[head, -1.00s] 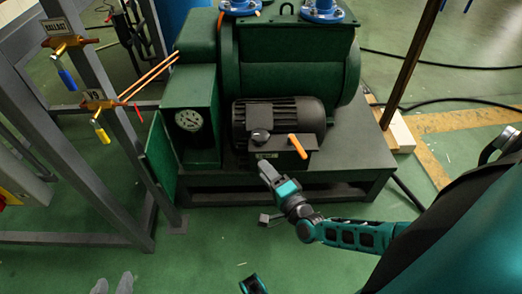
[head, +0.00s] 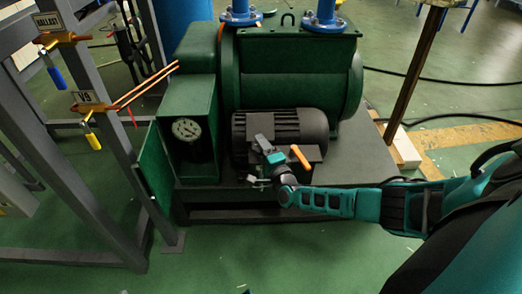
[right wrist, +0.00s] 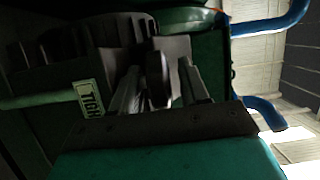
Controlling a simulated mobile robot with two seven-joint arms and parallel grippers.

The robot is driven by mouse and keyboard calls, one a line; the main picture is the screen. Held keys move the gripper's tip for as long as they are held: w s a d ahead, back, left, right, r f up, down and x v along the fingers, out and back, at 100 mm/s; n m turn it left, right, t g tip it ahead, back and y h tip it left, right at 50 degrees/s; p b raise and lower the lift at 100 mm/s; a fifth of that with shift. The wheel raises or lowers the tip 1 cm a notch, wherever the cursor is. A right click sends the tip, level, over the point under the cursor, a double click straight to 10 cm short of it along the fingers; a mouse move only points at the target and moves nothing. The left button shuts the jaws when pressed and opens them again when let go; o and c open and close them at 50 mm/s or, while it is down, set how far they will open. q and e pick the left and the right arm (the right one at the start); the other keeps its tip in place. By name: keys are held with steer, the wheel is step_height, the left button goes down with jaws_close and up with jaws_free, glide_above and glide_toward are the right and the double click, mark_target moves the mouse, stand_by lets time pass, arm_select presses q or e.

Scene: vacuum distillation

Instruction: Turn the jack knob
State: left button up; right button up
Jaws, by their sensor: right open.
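My right gripper (head: 266,147) reaches in from the right, in front of the motor on the green pump. It is open, and its wrist hides much of the small dark box there. In the right wrist view, a dark rounded knob (right wrist: 157,80) stands between the two spread fingers of the gripper (right wrist: 160,88). I cannot tell whether either finger touches it. A pale label reading "TIGH" (right wrist: 90,98) is beside the left finger. The knob is hidden behind my gripper in the head view. My left gripper is not in view.
An open green panel (head: 155,168) and a round gauge (head: 187,130) are to the left. Yellow-handled and blue-handled valves hang on the grey frame (head: 72,170).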

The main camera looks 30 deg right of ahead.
steer(key=shift+w, duration=0.3)
steer(key=shift+c, duration=0.3)
jaws_close()
